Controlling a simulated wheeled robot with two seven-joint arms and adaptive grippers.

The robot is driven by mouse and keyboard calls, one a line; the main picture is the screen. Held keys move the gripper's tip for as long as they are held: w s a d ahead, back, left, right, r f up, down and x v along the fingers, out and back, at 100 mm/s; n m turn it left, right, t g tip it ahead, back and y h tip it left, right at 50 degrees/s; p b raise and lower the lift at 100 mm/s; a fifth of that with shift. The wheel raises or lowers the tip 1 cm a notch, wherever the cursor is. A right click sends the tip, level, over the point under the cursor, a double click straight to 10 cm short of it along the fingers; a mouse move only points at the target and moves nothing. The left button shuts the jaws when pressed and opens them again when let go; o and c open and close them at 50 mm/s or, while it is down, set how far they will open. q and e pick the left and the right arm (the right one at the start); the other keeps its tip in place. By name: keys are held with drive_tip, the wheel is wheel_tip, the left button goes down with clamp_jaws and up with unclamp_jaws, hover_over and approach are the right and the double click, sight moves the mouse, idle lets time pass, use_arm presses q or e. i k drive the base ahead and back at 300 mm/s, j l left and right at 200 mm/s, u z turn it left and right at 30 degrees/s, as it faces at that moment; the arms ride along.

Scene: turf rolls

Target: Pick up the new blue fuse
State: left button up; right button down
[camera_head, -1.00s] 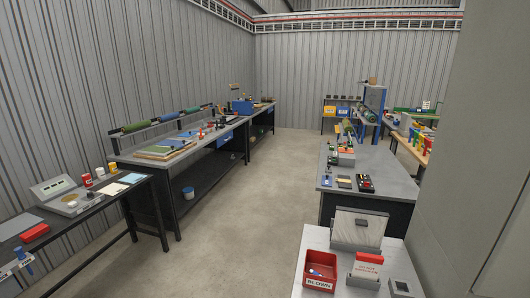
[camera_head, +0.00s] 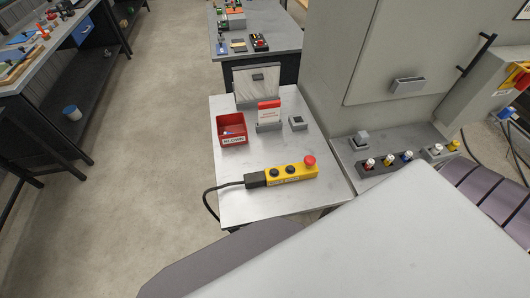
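A small blue fuse (camera_head: 407,156) with a white top stands upright in a dark holder strip (camera_head: 375,171) on the grey ledge at the right. A yellow fuse (camera_head: 389,160) and a red one (camera_head: 370,164) stand beside it in the same strip. A small bluish item (camera_head: 232,132) lies in the red bin (camera_head: 233,142) labelled BLOWN; I cannot tell exactly what it is. Neither of my grippers is in view.
A pale table (camera_head: 240,198) holds the bin, a red-and-white sign (camera_head: 268,115), a small grey box (camera_head: 298,122) and a yellow control box (camera_head: 290,172) with a red button. A tall grey cabinet (camera_head: 390,60) rises behind the ledge. Open floor (camera_head: 130,180) lies left.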

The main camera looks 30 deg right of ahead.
sight(409, 154)
drive_tip(key=z, duration=2.3)
